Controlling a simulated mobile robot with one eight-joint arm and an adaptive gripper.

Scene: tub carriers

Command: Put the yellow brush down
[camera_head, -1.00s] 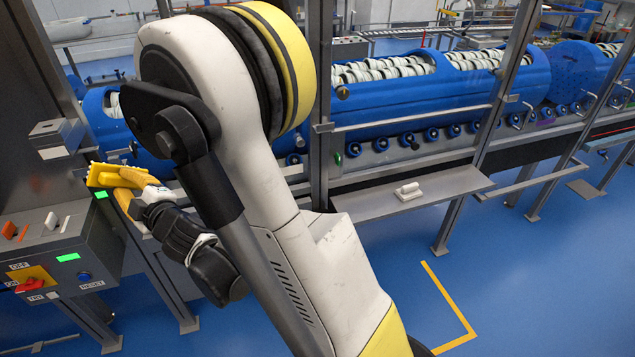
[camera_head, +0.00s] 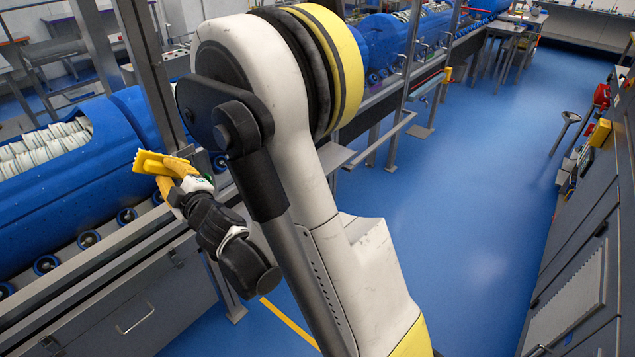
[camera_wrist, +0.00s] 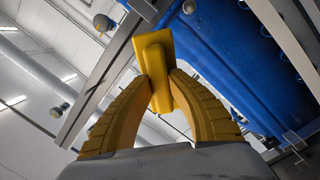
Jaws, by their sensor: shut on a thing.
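The yellow brush (camera_head: 160,163) is at the end of my arm, left of centre in the head view. It also shows in the wrist view (camera_wrist: 153,55), upright between the fingers. My gripper (camera_head: 168,182) is shut on it. In the wrist view both yellow fingers of my gripper (camera_wrist: 160,92) curve in and press on the brush's sides. The brush is in the air, in front of the blue machine's frame. Whether any part of it touches the frame is hard to tell.
A long blue tub machine (camera_head: 40,205) with rollers runs along the left and back. A grey metal post (camera_head: 143,70) stands just behind the brush. A narrow grey shelf (camera_head: 333,158) is behind my arm. Blue floor (camera_head: 470,200) on the right is open, with cabinets (camera_head: 590,260) beyond.

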